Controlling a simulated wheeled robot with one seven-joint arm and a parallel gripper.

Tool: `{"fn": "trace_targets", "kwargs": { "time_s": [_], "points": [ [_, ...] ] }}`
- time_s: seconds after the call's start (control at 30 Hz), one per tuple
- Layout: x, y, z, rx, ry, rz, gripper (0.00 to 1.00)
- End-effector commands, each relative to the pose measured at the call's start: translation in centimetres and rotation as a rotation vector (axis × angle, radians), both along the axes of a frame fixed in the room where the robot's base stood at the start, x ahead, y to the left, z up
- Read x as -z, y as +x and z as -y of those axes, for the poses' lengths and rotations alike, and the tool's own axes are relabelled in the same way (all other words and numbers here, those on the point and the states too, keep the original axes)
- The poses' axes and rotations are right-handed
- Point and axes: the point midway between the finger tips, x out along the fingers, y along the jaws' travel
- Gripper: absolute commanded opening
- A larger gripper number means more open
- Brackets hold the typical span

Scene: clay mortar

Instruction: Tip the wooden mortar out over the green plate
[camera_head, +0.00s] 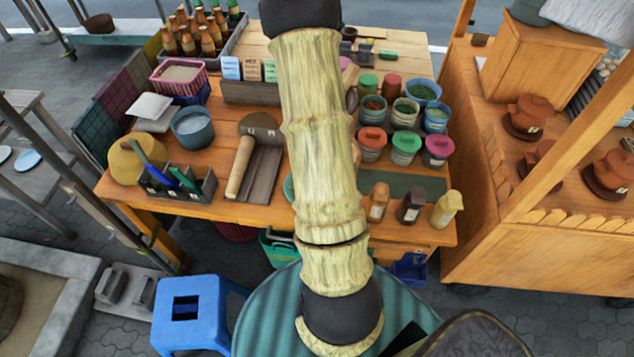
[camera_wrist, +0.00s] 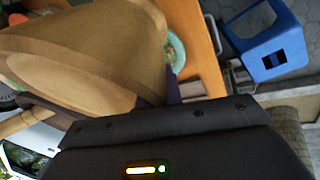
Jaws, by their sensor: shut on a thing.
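The wooden mortar (camera_wrist: 85,50) is large and close in the wrist view, filling the upper left, and looks tilted there. My gripper (camera_wrist: 160,98) is shut on it; one dark fingertip shows beside its lower right edge. The inside of the mortar is not visible. The green plate (camera_wrist: 176,50) shows just right of the mortar in the wrist view, partly hidden by it, with some food-like bits on it. In the head view only a sliver of the plate (camera_head: 289,187) shows beside my arm. My arm hides the gripper and mortar there.
The wooden table (camera_head: 215,212) holds a tool caddy (camera_head: 178,187), a tray with a wooden roller (camera_head: 240,166), lidded tubs (camera_head: 405,146) and small bottles (camera_head: 411,206). A blue stool (camera_head: 190,312) stands in front. A wooden stall (camera_head: 540,235) is at right.

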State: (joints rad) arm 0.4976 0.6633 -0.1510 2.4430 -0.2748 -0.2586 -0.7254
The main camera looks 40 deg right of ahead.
Motion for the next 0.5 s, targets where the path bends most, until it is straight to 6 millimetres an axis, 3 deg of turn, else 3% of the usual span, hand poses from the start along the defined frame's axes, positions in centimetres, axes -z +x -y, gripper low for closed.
{"fn": "trace_targets", "kwargs": {
  "time_s": [0.5],
  "points": [
    [0.45, 0.06, 0.14, 0.001, 0.061, 0.203, 0.00]
  ]
}}
